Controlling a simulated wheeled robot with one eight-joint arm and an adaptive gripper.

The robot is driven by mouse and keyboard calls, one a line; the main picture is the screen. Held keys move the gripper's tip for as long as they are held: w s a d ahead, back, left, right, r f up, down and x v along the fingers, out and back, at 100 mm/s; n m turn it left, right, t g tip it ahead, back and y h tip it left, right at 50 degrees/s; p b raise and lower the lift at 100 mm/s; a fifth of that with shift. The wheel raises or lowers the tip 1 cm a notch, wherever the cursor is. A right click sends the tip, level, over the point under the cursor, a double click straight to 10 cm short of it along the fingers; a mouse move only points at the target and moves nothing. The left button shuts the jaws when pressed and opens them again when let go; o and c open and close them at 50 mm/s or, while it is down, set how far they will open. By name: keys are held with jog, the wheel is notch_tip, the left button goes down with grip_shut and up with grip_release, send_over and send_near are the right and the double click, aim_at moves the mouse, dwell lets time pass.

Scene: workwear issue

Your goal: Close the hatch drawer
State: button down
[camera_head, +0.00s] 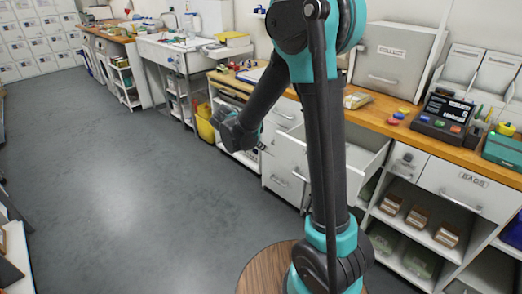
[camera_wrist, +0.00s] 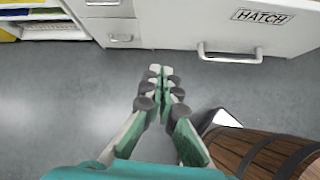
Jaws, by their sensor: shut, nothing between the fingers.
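The hatch drawer (camera_head: 368,154) is white and stands pulled out from under the wooden counter in the head view, partly hidden behind my arm. In the wrist view its front (camera_wrist: 195,25) crosses the upper right, with a HATCH label and a pale bar handle (camera_wrist: 230,56). My gripper (camera_wrist: 160,72) is shut and empty. Its fingertips point toward the cabinets, over the grey floor in the picture, left of and below the handle, with a visible gap. In the head view the gripper end of my arm is left of the drawer, and its fingertips are hard to make out.
Closed drawers (camera_wrist: 120,38) with handles adjoin the hatch drawer on its left. A BAGS drawer (camera_head: 468,188) and open shelves with boxes are to the right. A yellow bin (camera_head: 205,127) stands farther left. The grey floor (camera_head: 140,170) at left is clear.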

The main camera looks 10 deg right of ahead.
jog(key=w+a+n, duration=0.1)
jog(key=a+n, duration=0.1)
jog(key=a, duration=0.1)
send_near(276, 150)
notch_tip(276, 150, down, 4)
jog(key=w+d, duration=0.1)
jog(key=d, duration=0.1)
jog(key=shift+w+d+f, duration=0.2)
jog(key=shift+w+d, duration=0.3)
jog(key=shift+w, duration=0.1)
jog(key=shift+d, duration=0.1)
jog(key=w+d, duration=1)
jog(key=d, duration=0.2)
jog(key=w+d, duration=0.9)
jog(key=d, duration=0.3)
jog(key=shift+w+d, duration=0.35)
jog(key=shift+d+r, duration=0.1)
jog(key=shift+r, duration=0.05)
